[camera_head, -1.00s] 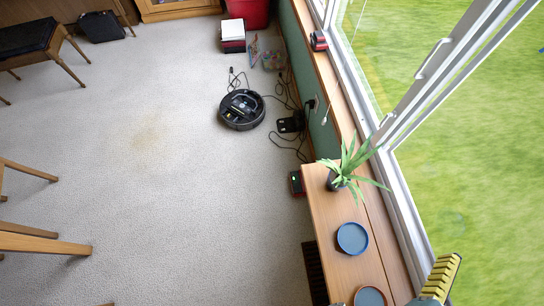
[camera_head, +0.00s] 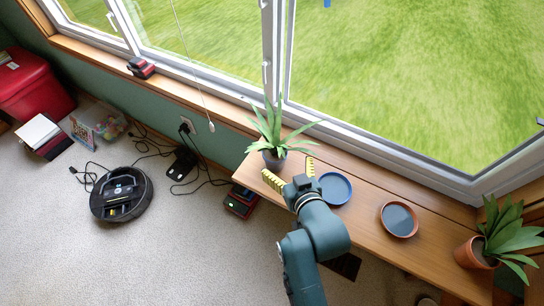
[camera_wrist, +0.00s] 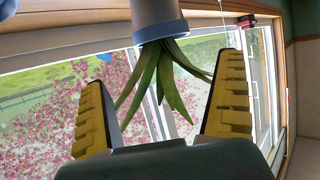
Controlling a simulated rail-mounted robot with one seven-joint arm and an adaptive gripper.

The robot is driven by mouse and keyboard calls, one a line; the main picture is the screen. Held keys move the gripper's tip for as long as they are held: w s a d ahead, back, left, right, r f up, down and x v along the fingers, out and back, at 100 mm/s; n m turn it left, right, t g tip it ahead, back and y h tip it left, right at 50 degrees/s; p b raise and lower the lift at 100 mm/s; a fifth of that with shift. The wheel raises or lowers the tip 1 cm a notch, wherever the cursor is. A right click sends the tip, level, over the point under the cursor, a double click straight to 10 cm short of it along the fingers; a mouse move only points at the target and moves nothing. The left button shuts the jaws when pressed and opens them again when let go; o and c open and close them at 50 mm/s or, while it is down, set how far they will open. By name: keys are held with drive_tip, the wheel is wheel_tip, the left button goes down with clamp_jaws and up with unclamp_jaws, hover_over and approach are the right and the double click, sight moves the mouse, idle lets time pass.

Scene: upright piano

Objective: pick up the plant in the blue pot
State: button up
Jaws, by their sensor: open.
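A spiky green plant (camera_head: 272,128) stands upright in a blue-grey pot (camera_head: 274,160) at the left end of the wooden bench under the window. In the wrist view the pot (camera_wrist: 157,15) is at the top centre, cut off by the frame edge, with its leaves (camera_wrist: 163,75) hanging down in the picture, so the view is upside down. My gripper (camera_head: 291,173) is just to the right of and in front of the pot. Its yellow fingers are open and empty; in the wrist view the fingers (camera_wrist: 163,72) flank the leaves, and the pot appears beyond them.
A blue saucer (camera_head: 335,188) lies close to my gripper, with a terracotta saucer (camera_head: 399,219) further right. Another plant in a terracotta pot (camera_head: 475,254) is at the right end. The window glass (camera_head: 390,70) rises behind the bench. A robot vacuum (camera_head: 121,194) and cables lie on the floor.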

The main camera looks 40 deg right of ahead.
sight(276, 154)
drive_tip(key=b+x, duration=0.1)
drive_tip(key=x, duration=0.4)
drive_tip(key=shift+f+b, duration=0.1)
drive_tip(key=shift+b, duration=0.2)
drive_tip(key=b+x, duration=0.2)
drive_tip(key=x, duration=0.1)
drive_tip(key=b+x, duration=0.1)
drive_tip(key=shift+w+a+f+b, duration=0.2)
drive_tip(key=shift+w+f+b, duration=0.15)
drive_tip(key=shift+f, duration=0.15)
drive_tip(key=shift+w+d, duration=0.15)
drive_tip(key=shift+w, duration=0.1)
drive_tip(key=shift+s, duration=0.1)
drive_tip(key=shift+c, duration=0.9)
drive_tip(key=shift+r, duration=0.15)
drive_tip(key=c, duration=1)
